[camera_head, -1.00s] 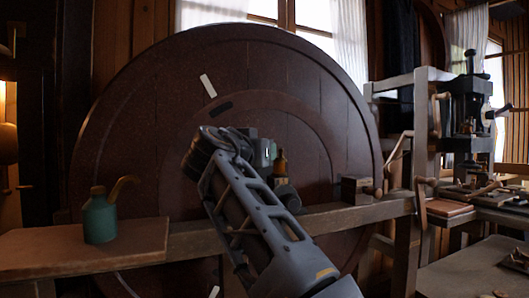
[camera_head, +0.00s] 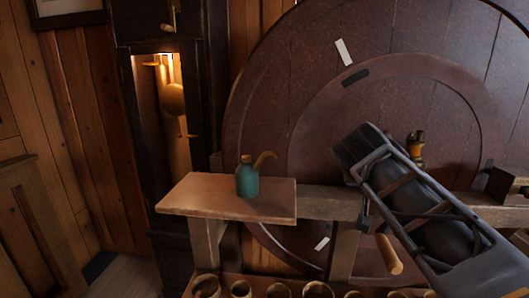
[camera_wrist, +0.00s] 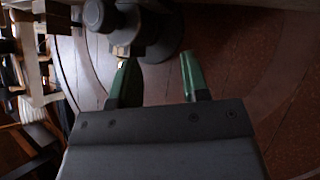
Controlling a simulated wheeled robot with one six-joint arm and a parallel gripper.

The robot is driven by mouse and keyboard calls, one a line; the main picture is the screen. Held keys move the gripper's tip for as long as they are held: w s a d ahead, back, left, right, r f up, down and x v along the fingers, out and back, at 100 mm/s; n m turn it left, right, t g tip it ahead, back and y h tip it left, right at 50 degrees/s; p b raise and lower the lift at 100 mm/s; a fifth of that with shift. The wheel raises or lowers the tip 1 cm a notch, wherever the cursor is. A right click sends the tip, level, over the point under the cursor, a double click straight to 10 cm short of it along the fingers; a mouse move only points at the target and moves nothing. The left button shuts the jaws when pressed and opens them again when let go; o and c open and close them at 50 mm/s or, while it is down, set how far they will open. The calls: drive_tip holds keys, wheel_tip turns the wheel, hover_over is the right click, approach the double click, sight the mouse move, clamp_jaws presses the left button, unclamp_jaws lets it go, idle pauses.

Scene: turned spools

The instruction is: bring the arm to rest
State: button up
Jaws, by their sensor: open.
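My arm (camera_head: 430,215) reaches in from the lower right in the head view, in front of a large dark round wooden disc (camera_head: 300,100). My gripper does not show clearly there. In the wrist view my gripper (camera_wrist: 157,64) has two green fingers spread apart, with nothing visible between them. A grey rounded part (camera_wrist: 155,35) shows just beyond the fingertips; I cannot tell how far off it is.
A green oil can (camera_head: 247,181) with a curved spout stands on a wooden shelf (camera_head: 190,198) at the left. A small brown-orange object (camera_head: 415,144) shows behind my arm. A wooden handle (camera_head: 388,254) sticks out below it. Several round containers (camera_head: 278,290) stand along the bottom.

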drive_tip(key=s+a+f+n+g+y+p, duration=0.2)
drive_tip(key=s+a+f+y+p, duration=0.1)
drive_tip(key=s+p, duration=0.4)
drive_tip(key=s+a+f+n+g+y+p, duration=0.2)
drive_tip(key=s+a+f+g+y+p, duration=0.1)
drive_tip(key=s+p, duration=0.4)
wheel_tip(320, 180, down, 3)
drive_tip(key=shift+a+r+y, duration=0.15)
drive_tip(key=shift+a+y, duration=0.55)
drive_tip(key=shift+a, duration=0.25)
